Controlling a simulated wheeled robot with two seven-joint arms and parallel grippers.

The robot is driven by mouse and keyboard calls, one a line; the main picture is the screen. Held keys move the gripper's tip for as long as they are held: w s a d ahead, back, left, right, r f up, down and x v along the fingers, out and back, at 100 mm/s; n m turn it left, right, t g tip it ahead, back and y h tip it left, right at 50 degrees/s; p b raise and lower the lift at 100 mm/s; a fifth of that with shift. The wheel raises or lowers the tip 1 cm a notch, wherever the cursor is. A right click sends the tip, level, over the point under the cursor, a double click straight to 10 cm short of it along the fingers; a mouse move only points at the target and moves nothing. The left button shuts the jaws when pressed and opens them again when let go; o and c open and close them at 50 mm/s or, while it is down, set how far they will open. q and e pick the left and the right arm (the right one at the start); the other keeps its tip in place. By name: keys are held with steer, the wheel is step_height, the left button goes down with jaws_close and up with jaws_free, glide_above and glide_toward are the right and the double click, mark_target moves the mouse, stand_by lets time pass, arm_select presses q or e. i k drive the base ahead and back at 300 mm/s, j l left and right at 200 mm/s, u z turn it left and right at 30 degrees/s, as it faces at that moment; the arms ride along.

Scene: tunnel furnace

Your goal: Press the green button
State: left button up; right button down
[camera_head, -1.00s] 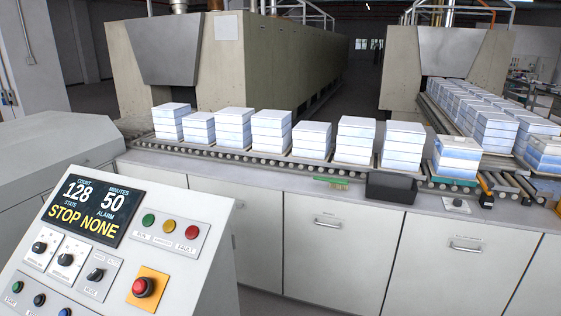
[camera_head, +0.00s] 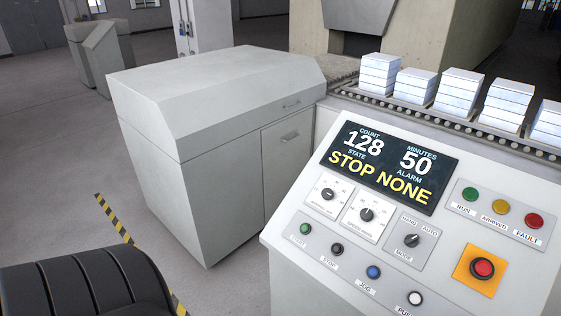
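The green button (camera_head: 306,229), labelled START, is at the left end of the lower row on the sloped control panel (camera_head: 450,228). To its right in that row are a black STOP button (camera_head: 337,249), a blue JOG button (camera_head: 373,272) and a white button (camera_head: 415,298). A separate green RUN lamp (camera_head: 470,194) sits higher up, beside a yellow and a red lamp. The display (camera_head: 388,167) reads count 128, minutes 50, state STOP, alarm NONE. Neither of my grippers is in view.
A red emergency-type button (camera_head: 483,268) on an orange plate and several knobs share the panel. A grey cabinet (camera_head: 215,125) stands left of it. A roller conveyor (camera_head: 455,125) with white stacks runs behind. A black ribbed object (camera_head: 90,285) is at lower left. Floor between is open.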

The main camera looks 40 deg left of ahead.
mark_target(304, 228)
steer(key=k+j, duration=0.1)
steer(key=j, duration=0.3)
steer(key=k+j, duration=0.15)
steer(key=j, duration=0.3)
steer(key=k+j, duration=0.1)
steer(key=j, duration=0.3)
steer(key=k+j, duration=0.1)
steer(key=j, duration=0.35)
steer(key=k+j, duration=0.1)
steer(key=j, duration=0.3)
